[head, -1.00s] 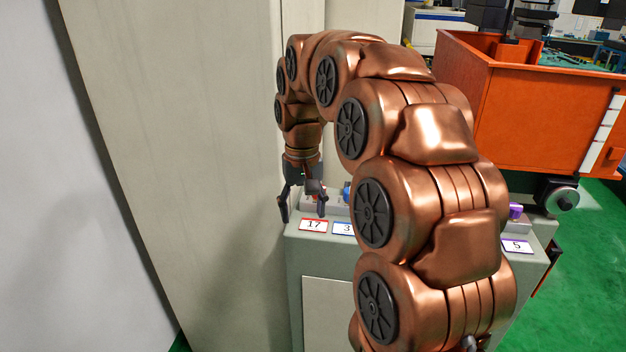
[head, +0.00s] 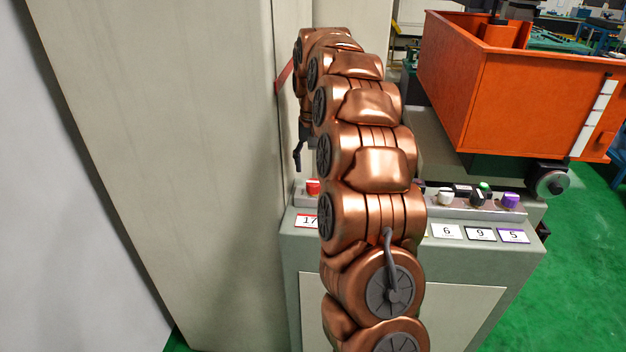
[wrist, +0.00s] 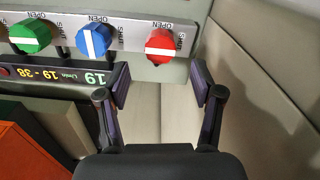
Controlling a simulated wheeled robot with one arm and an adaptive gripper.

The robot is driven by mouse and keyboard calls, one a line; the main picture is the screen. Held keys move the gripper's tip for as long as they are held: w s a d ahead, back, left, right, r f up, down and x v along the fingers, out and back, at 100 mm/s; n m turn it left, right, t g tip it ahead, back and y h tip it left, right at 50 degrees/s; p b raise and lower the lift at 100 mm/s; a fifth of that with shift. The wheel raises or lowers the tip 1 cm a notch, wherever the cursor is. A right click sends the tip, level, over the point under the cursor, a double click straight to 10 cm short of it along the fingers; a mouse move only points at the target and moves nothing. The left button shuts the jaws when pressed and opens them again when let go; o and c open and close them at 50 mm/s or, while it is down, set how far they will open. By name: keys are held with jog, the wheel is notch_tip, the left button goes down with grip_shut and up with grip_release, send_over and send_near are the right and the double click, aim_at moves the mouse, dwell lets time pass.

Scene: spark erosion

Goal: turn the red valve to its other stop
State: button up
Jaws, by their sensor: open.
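The red valve (wrist: 160,44) is a round knob on a grey panel (wrist: 128,38) in the wrist view. Its white bar lies roughly crosswise, with one end toward the SHUT mark at its right; OPEN is printed above it. My gripper (wrist: 160,86) is open and empty, its two fingertips below the valve in the picture and apart from it, one to each side. In the head view my gripper (head: 300,150) is partly hidden behind my arm, beside the tall beige cabinet. I cannot make out the red valve there.
A blue valve (wrist: 94,40) and a green valve (wrist: 31,36) sit left of the red one. A low console (head: 400,262) carries several knobs, including a red knob (head: 313,187) above label 17. An orange bin (head: 530,100) stands at the right.

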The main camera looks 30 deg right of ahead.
aim_at(314, 182)
jog(key=shift+f+p, duration=0.85)
jog(key=shift+f, duration=2.15)
jog(key=c, duration=1.1)
